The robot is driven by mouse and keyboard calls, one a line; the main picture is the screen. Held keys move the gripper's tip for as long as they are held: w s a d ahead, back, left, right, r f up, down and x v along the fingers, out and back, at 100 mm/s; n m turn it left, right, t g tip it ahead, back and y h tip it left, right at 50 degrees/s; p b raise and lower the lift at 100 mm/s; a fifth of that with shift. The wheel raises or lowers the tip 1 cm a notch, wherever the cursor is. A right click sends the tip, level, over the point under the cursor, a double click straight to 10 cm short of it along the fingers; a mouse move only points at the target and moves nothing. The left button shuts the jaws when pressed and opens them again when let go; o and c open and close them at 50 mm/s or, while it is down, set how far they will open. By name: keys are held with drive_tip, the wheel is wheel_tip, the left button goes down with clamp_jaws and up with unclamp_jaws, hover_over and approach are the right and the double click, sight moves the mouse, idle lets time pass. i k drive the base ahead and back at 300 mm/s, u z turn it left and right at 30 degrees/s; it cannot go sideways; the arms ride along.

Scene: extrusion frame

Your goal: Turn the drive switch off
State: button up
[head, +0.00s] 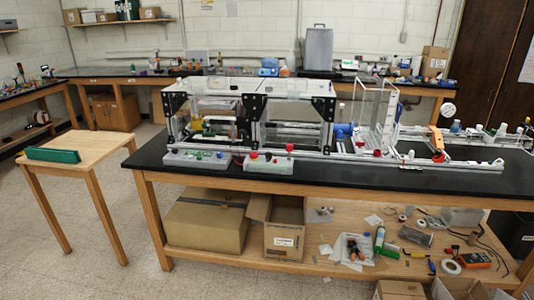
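The extrusion frame (250,118) stands on the black bench, with black corner brackets and clear panels. Two pale control boxes sit at its front edge. My gripper is not in view.
The black bench top (400,178) is clear along its front right edge. A small wooden table (95,146) with a green case (52,155) stands at the left. Cardboard boxes (208,222) and loose tools lie on the bench's lower shelf. Open floor (110,285) lies in front.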

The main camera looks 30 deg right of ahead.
sight(268, 155)
drive_tip(key=z, duration=0.05)
drive_tip(key=i, duration=1)
drive_tip(key=u, duration=0.05)
